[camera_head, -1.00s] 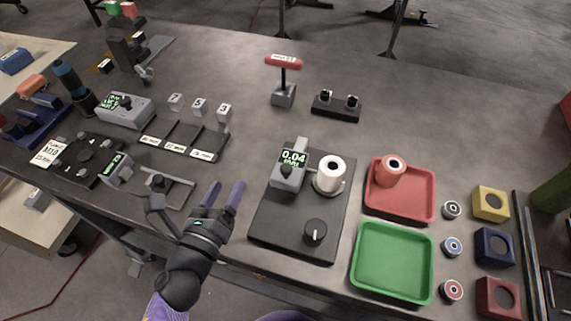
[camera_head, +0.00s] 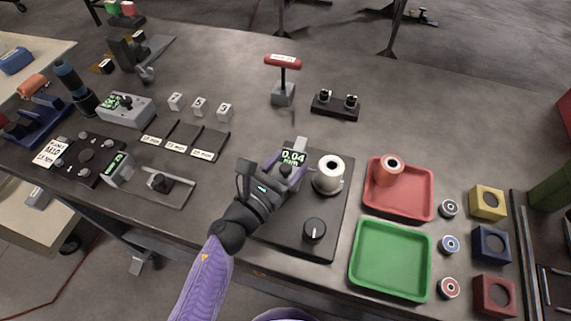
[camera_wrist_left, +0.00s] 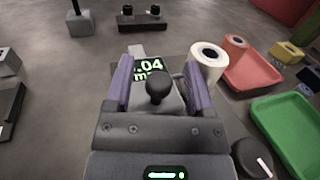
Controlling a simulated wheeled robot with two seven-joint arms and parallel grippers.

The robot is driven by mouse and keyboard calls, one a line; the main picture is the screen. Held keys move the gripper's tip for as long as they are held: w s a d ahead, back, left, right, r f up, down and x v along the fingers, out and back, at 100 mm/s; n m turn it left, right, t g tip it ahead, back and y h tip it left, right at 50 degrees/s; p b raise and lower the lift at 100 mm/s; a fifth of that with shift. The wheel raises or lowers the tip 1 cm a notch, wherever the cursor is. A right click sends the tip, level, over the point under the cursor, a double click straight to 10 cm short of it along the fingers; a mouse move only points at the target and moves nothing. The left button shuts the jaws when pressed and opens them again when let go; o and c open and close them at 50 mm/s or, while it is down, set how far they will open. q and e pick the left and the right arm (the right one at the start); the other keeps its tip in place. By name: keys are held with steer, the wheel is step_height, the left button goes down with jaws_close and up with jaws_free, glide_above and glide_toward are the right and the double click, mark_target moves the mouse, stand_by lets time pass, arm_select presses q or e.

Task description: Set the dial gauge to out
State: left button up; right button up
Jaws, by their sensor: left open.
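The dial gauge (camera_head: 293,157) is a grey block with a green-lit screen reading 0.04, on a dark plate (camera_head: 328,239). A black knob (camera_head: 285,170) stands on its front; the knob also shows in the left wrist view (camera_wrist_left: 158,88). My left gripper (camera_head: 285,168) is open, with its purple fingers on either side of the knob. In the left wrist view the gripper (camera_wrist_left: 160,80) shows a gap between each finger and the knob. The fingers hide the sides of the gauge. My right gripper is not in view.
A white roll (camera_head: 330,170) stands close right of the gauge. A black dial with a white mark (camera_head: 314,230) sits at the plate's front. A red tray (camera_head: 421,205) holding a red roll (camera_head: 388,170) and a green tray (camera_head: 391,262) lie to the right.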

arm_select(q)
jaws_close()
stand_by(1.3)
